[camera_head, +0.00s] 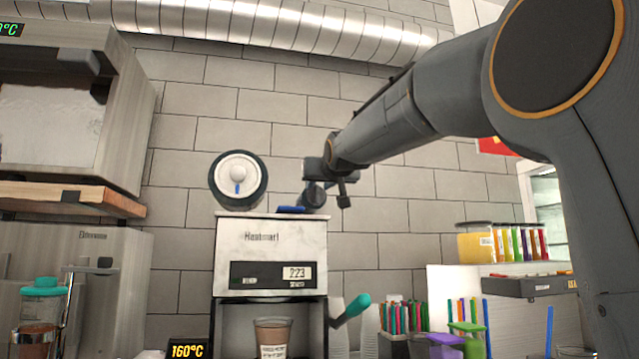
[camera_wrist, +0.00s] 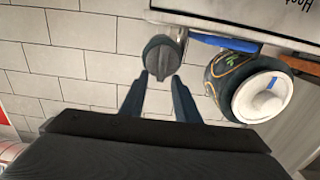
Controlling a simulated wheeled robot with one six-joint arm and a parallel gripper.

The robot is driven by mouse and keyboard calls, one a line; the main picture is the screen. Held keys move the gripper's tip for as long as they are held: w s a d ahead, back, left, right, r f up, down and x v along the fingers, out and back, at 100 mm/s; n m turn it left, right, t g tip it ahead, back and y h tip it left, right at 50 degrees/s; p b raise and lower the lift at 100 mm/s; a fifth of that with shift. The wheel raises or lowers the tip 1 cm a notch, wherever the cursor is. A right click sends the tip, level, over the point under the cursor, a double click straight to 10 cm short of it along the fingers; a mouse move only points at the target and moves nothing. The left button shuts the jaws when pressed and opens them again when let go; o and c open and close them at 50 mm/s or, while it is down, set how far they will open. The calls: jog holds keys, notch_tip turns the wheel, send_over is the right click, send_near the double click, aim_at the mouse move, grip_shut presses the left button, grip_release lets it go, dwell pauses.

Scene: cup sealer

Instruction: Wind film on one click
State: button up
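The cup sealer (camera_head: 268,262) is a white and dark box with a lit display reading 223. A large film roll (camera_head: 222,182) with a white hub sits at its top left; it also shows at right in the wrist view (camera_wrist: 222,66). A dark round winding knob (camera_wrist: 162,52) stands at the sealer's top; in the head view it shows partly behind my gripper (camera_head: 313,198). My gripper (camera_wrist: 160,82) is open and empty, its two fingertips at either side of the knob's near end. Whether they touch it is unclear. Blue film (camera_wrist: 224,42) lies beside the knob.
A cup (camera_head: 272,336) stands inside the sealer, and a green-handled lever (camera_head: 352,308) juts out at its right. Straws (camera_head: 405,316), jars (camera_head: 478,243) and purple and green containers (camera_head: 446,345) stand to the right. A wall is behind.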

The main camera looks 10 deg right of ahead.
grip_shut()
jog(key=shift+m, duration=0.4)
jog(key=shift+d+f+m+p, duration=0.3)
jog(key=shift+f+m, duration=0.35)
jog(key=shift+m, duration=3.15)
jog(key=shift+d+f+m+p, duration=0.2)
jog(key=shift+d+f+m, duration=0.3)
jog(key=shift+m, duration=3.3)
jog(key=shift+d+f+m+p, duration=0.25)
jog(key=shift+f+m, duration=0.5)
jog(key=shift+m, duration=3.05)
